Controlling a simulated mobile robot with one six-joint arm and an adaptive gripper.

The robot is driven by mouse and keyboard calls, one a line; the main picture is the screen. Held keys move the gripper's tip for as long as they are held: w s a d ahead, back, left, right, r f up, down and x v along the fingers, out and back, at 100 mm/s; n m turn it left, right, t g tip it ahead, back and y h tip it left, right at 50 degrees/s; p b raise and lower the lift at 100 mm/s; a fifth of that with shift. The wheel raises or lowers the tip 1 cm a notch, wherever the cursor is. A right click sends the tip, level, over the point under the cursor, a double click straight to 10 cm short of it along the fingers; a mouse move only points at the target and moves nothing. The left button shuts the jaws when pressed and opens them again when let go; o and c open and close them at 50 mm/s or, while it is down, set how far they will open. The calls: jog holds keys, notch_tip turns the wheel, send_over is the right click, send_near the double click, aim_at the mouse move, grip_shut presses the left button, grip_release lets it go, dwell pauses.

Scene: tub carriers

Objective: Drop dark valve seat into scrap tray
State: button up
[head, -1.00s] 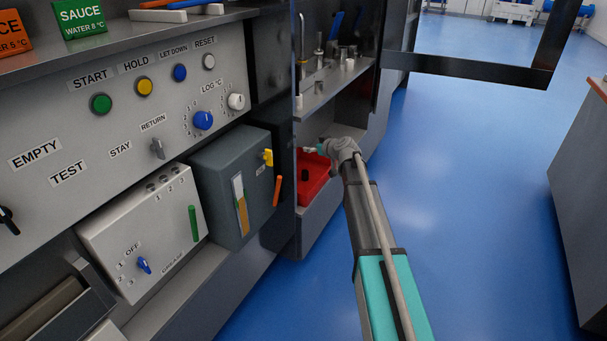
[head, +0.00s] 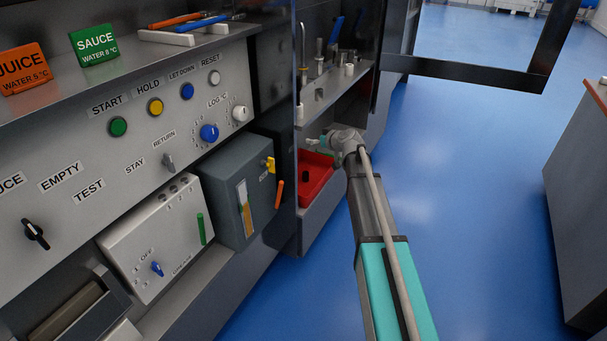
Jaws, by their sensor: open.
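A small dark piece (head: 306,176), which looks like the dark valve seat, lies inside a red tray (head: 322,181) on the low shelf of the open cabinet. The tray's left part is hidden behind the cabinet's edge. My gripper (head: 312,142) is above the tray, at the cabinet opening, pointing left into it. It is open and looks empty, apart from the dark piece. The fingers are small in the head view.
A shelf (head: 335,92) with several small fittings and upright tools sits above my gripper. The grey box with a yellow knob (head: 269,164) stands left of the opening. An open dark door frame (head: 470,70) juts out at right. The blue floor (head: 480,200) is clear.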

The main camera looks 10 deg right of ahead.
jog(key=shift+s+r+p, duration=0.2)
jog(key=shift+r+p, duration=0.2)
jog(key=shift+r, duration=0.15)
jog(key=shift+s+r+p, duration=0.15)
jog(key=shift+r+p, duration=0.25)
jog(key=shift+r, duration=0.15)
jog(key=s+a+f+g, duration=0.2)
jog(key=s+f, duration=0.1)
jog(key=s, duration=0.3)
jog(key=s+a+f+g, duration=0.2)
jog(key=s, duration=0.5)
jog(key=s+d+f+m+g+h, duration=0.1)
jog(key=s+f+m+g+h, duration=0.15)
jog(key=s, duration=0.65)
jog(key=s+d+f+m+g+h, duration=0.1)
jog(key=s+g+h, duration=0.15)
jog(key=s, duration=0.65)
jog(key=s+d+f+m+g+h, duration=0.1)
jog(key=s+f+m+g, duration=0.15)
jog(key=s, duration=0.65)
notch_tip(320, 180, up, 21)
jog(key=p, duration=2.2)
jog(key=shift+w+r+n, duration=0.2)
jog(key=shift+w+n, duration=0.1)
